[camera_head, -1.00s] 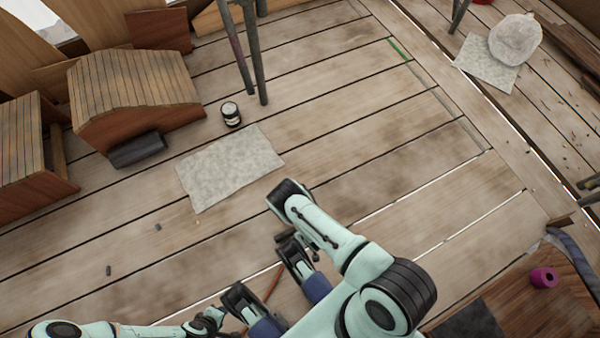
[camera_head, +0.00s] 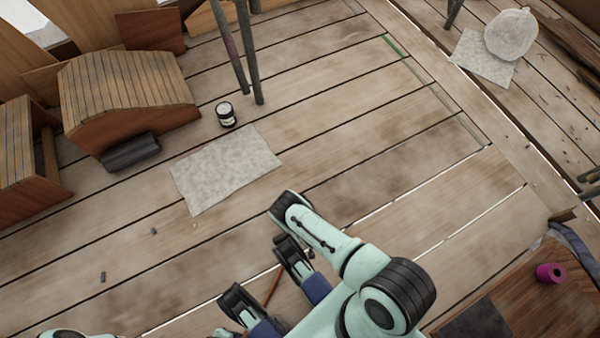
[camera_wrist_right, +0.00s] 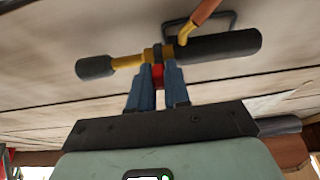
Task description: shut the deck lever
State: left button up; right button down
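In the right wrist view a bar with black ends and brass-yellow middle parts (camera_wrist_right: 131,62) lies across the top of the picture. A small red piece (camera_wrist_right: 158,79), which looks like a lever, hangs from its middle. My right gripper (camera_wrist_right: 158,71) has its two blue fingers close together, one on each side of the red piece, and appears shut on it. An orange part (camera_wrist_right: 205,12) and a dark wire loop rise beside the black handle. My left gripper is out of view.
A grey sheet (camera_head: 225,168) lies flat on the planks, with a dark jar (camera_head: 226,114) behind it. Wooden box shapes (camera_head: 128,90) and a black roll (camera_head: 131,152) stand left. Poles (camera_head: 243,50) rise at the back. A purple spool (camera_head: 550,273) is at the right.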

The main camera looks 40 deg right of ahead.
jog(key=shift+w, duration=0.1)
jog(key=shift+w+d+r+g+y, duration=0.15)
jog(key=shift+w+g, duration=0.2)
jog(key=shift+g, duration=0.3)
jog(key=shift+w+d+r+g+y, duration=0.15)
jog(key=shift+w+g, duration=0.2)
jog(key=shift+g, duration=0.3)
jog(key=shift+w+d+f+g+y, duration=0.15)
jog(key=shift+w+g, duration=0.1)
jog(key=shift+g, duration=0.35)
jog(key=shift+w+a+g+y, duration=0.1)
jog(key=shift+w+g, duration=0.15)
jog(key=shift+g, duration=0.35)
jog(key=shift+w+d+f+g+y, duration=0.15)
jog(key=shift+w+g, duration=0.1)
jog(key=shift+g, duration=0.35)
jog(key=shift+w+a+g, duration=0.1)
jog(key=shift+g, duration=0.2)
jog(key=c, duration=1.2)
grip_release()
jog(key=shift+o, duration=0.2)
